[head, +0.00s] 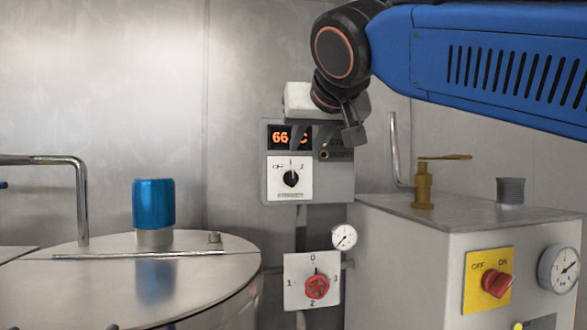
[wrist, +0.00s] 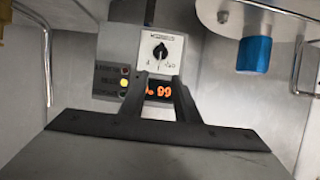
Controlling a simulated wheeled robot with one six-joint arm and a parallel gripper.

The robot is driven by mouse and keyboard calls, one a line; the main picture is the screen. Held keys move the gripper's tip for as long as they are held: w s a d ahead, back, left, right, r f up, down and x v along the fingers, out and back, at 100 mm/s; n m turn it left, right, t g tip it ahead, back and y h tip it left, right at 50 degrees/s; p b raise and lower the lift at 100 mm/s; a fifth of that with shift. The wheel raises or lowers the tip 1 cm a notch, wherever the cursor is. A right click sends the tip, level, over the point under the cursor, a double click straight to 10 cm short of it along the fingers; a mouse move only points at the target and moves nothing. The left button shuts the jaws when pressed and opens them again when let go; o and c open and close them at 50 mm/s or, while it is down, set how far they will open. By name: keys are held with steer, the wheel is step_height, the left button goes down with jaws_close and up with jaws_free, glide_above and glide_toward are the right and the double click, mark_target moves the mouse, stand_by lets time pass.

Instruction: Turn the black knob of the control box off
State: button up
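In the wrist view, which is upside down, the knob (wrist: 160,52) shows beyond the spread, empty fingers (wrist: 160,83).
A steel tank with a blue cap (head: 154,204) stands at left. Below the box are a red knob (head: 317,287) and a small gauge (head: 344,237). At right, a grey cabinet (head: 400,260) carries a brass valve (head: 423,185) and red switch (head: 496,283).

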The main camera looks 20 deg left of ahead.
mark_target(292, 179)
steer(key=x, duration=1.4)
steer(key=shift+w+a+f, duration=0.1)
jaws_close()
